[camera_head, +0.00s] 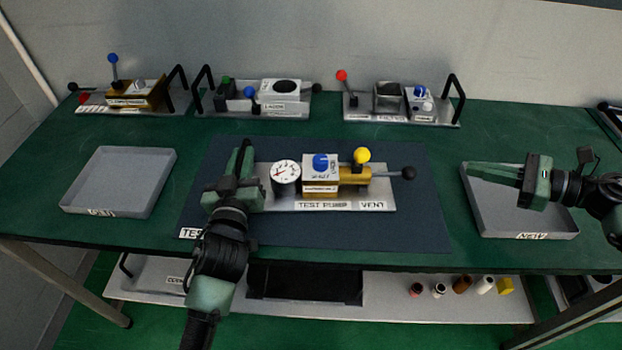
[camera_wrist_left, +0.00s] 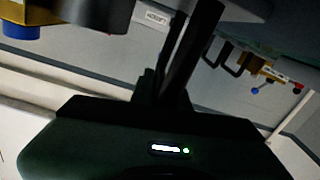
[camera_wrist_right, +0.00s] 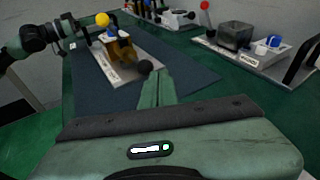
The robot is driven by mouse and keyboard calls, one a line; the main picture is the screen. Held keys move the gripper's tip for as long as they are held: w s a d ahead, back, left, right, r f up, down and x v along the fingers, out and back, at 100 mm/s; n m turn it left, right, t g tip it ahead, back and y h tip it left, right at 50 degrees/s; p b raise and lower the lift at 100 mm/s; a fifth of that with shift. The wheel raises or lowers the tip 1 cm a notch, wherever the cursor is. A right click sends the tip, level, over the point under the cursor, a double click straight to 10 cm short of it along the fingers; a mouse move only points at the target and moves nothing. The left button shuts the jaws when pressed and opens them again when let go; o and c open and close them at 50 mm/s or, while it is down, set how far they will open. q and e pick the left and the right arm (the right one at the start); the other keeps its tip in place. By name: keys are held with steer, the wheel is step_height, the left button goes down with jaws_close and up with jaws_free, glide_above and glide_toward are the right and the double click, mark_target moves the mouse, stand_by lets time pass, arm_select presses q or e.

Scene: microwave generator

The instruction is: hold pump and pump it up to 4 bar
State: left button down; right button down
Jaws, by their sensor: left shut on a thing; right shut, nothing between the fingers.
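The test pump (camera_head: 345,201) lies on the dark mat in the middle of the table. It has a round white gauge (camera_head: 286,172), a blue knob (camera_head: 320,162), a yellow ball knob (camera_head: 362,155) and a lever with a black ball end (camera_head: 408,172) on its right. My left gripper (camera_head: 243,160) is at the pump's left end, shut on what looks like its handle; the fingers hide most of it. My right gripper (camera_head: 474,169) is shut and empty above the right tray, apart from the black ball. The right wrist view also shows the black ball (camera_wrist_right: 145,67) beyond the fingertips.
A grey tray (camera_head: 120,180) stands at the left, and another grey tray (camera_head: 520,236) lies below my right gripper. Several fixtures with upright levers and handles line the back edge. A lower shelf (camera_head: 400,306) holds small cylinders. The dark mat (camera_head: 330,233) is clear in front of the pump.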

steer(key=shift+n+g, duration=0.5)
steer(key=shift+n, duration=0.2)
steer(key=w+a+f, duration=0.1)
steer(key=a, duration=0.2)
steer(key=w+a+f, duration=0.1)
steer(key=a+f, duration=0.1)
steer(key=a, duration=0.1)
steer(key=a+f, duration=0.2)
steer(key=shift+w+a, duration=0.4)
steer(key=shift+a+f, duration=0.1)
steer(key=shift+f, duration=0.2)
steer(key=shift+a, duration=0.1)
stand_by(0.8)
steer(key=shift+a, duration=0.7)
steer(key=shift+r, duration=0.2)
